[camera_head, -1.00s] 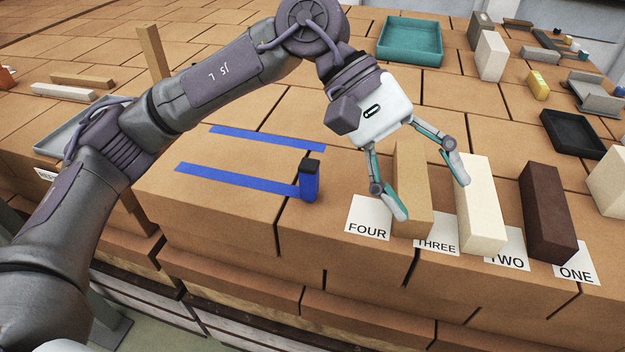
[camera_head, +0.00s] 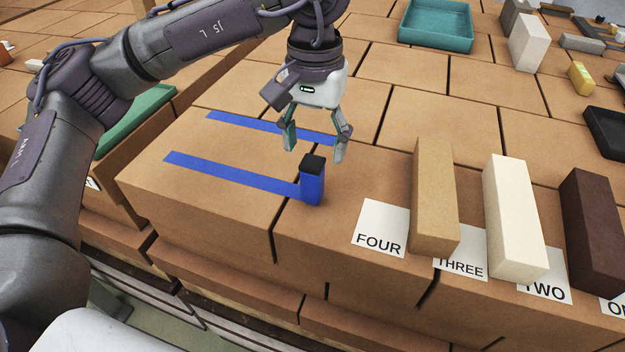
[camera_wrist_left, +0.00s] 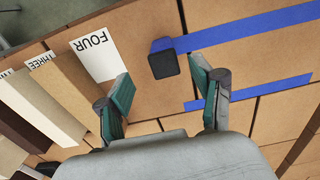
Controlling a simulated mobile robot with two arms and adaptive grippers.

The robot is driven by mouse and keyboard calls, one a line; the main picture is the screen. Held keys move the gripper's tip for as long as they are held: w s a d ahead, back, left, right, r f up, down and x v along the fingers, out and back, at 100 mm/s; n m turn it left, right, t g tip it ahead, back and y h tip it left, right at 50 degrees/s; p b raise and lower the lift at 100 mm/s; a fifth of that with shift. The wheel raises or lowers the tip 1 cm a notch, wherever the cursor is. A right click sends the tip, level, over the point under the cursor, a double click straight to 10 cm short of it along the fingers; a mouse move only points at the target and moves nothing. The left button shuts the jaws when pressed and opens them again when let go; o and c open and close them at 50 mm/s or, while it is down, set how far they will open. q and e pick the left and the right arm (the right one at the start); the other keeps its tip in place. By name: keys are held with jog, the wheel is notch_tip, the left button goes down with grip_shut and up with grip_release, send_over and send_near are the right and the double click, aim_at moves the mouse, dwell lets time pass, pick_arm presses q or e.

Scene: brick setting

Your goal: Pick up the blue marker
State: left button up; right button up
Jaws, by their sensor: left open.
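The blue marker (camera_head: 312,183) is a short upright block with a black top, standing at the right end of a blue tape strip. My left gripper (camera_head: 315,155) is open and empty, pointing down above and just behind the marker in the head view. In the left wrist view the marker (camera_wrist_left: 164,60) shows its black top between and ahead of the two open fingertips (camera_wrist_left: 163,88), apart from both. My right gripper is not in view.
A FOUR card (camera_head: 380,228) lies bare right of the marker. Tan (camera_head: 434,195), cream (camera_head: 515,215) and dark brown (camera_head: 592,230) blocks stand upright on the other cards. A teal tray (camera_head: 436,25) and a black tray (camera_head: 606,130) lie farther back.

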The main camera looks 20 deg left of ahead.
aim_at(312, 161)
pick_arm(q)
jog(key=shift+a+f+p, duration=0.15)
jog(key=shift+f+p, duration=0.55)
jog(key=shift+f, duration=0.05)
jog(key=f, duration=0.2)
jog(key=shift+w+a+f+p, duration=0.15)
jog(key=shift+w+f+p, duration=0.1)
jog(key=shift+f+p, duration=0.15)
jog(key=shift+f, duration=0.45)
jog(key=c, duration=1.3)
jog(key=shift+o, duration=0.2)
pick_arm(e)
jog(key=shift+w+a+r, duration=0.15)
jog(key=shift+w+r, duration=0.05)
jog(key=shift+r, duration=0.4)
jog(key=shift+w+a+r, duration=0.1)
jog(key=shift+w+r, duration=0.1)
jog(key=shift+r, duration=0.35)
pick_arm(q)
jog(key=shift+r, duration=0.1)
